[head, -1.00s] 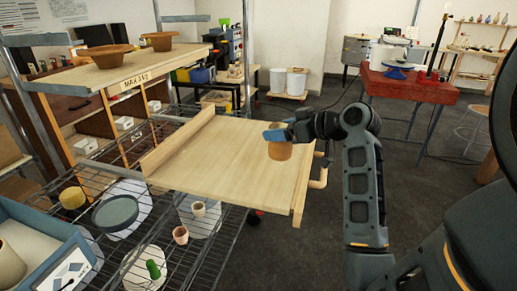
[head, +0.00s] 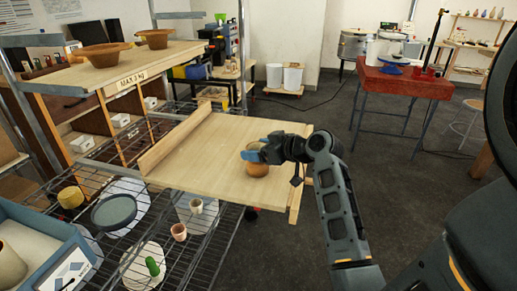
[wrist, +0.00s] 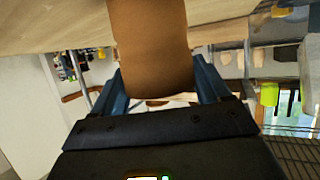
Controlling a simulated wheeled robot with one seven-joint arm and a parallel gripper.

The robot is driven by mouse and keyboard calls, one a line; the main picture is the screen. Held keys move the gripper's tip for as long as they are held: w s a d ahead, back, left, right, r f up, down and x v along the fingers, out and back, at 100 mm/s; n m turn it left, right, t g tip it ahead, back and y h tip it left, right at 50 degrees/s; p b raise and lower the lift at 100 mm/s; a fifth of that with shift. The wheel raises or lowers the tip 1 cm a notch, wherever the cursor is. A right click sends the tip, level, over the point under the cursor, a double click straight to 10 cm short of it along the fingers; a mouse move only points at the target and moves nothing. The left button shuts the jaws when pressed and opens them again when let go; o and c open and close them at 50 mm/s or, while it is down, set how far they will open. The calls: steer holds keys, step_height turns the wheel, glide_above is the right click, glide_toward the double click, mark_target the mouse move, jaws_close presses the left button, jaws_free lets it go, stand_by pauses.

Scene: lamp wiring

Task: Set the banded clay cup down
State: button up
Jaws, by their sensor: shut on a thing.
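The brown clay cup (head: 257,169) is between the blue-tipped fingers of my gripper (head: 255,153), over the right part of the pale wooden board (head: 205,150). In the wrist view the cup (wrist: 152,50) fills the space between the two fingers (wrist: 160,85), and its far end meets the wooden surface (wrist: 60,22) in the picture. Whether the cup touches the board or hangs just above it, I cannot tell. My fingers hide part of the cup, and its bands are not clear.
The board has a raised strip (head: 178,138) along its left side and is otherwise bare. An upper shelf (head: 120,72) holds two brown bowls. Below, a wire rack (head: 215,225) carries small cups and a grey dish (head: 114,211). A red table (head: 405,82) stands at the back right.

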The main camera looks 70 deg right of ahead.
steer(key=shift+f, duration=0.1)
steer(key=shift+f, duration=0.1)
steer(key=o, duration=1.2)
steer(key=shift+r, duration=0.35)
steer(key=b+v, duration=0.1)
steer(key=v, duration=1.1)
steer(key=shift+f+b, duration=0.15)
steer(key=shift+b, duration=0.15)
